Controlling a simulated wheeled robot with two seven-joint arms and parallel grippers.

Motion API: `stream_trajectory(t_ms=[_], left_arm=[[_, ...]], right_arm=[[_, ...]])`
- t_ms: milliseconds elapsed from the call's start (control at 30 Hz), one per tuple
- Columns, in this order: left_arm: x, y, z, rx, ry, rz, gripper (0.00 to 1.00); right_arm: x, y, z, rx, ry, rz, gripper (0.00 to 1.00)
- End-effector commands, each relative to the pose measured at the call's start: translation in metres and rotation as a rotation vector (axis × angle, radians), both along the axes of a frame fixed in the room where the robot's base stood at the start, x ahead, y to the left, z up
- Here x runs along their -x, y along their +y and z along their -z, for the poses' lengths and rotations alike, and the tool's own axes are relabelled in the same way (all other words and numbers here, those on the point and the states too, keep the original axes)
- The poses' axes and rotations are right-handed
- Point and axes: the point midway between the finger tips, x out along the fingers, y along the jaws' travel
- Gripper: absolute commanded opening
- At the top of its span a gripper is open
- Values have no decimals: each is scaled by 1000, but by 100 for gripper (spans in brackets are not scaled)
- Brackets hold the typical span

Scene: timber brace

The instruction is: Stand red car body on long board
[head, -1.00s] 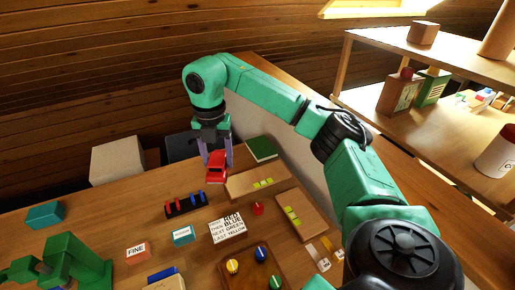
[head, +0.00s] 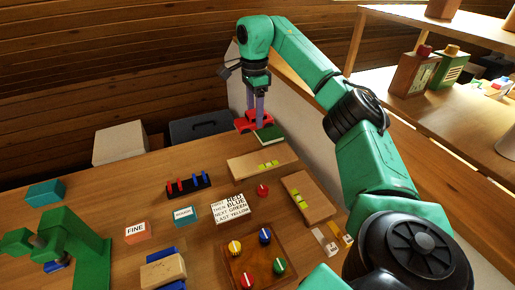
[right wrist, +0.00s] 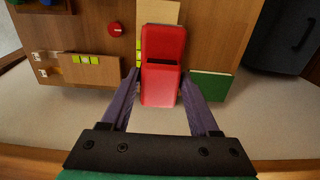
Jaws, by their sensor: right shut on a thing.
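The red car body (head: 253,122) is held in my right gripper (head: 260,108), high at the back right of the table in the head view, near a green book. In the right wrist view the car body (right wrist: 162,65) lies between the purple fingers of the gripper (right wrist: 162,95). Two pale wooden boards carry yellow-green vials: a far board (head: 245,168) and a near right board (head: 318,212). I cannot tell which is the long board. The car body covers part of the far board (right wrist: 158,12) in the right wrist view. My left gripper is not in view.
The green book (head: 270,139) lies behind the far board. A peg rack (head: 188,187), a lettered sign block (head: 234,208), a red knob (head: 262,190) and a board of coloured knobs (head: 235,268) stand nearby. A green vise-like object (head: 85,250) is at left. Shelves stand at right.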

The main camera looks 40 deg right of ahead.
Motion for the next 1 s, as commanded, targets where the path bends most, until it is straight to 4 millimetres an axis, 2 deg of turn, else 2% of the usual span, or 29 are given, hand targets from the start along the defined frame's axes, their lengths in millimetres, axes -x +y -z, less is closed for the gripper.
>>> stream_trajectory(t_ms=[33, 200, 500, 600, 900, 933, 1000], left_arm=[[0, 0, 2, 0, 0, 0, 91], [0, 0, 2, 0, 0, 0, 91], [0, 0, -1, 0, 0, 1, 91], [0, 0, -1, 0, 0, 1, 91], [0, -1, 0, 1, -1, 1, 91], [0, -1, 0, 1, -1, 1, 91], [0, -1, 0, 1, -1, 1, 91]], right_arm=[[1, -1, 19, 2, 5, 1, 3], [1, 0, 71, 1, 4, 2, 3], [1, 0, 125, 0, 3, 2, 3], [1, 0, 135, 0, 0, 2, 3], [0, 0, 139, -1, -1, 2, 3], [0, 0, 139, -1, -1, 2, 65], [0, 0, 139, -1, -1, 2, 92]])
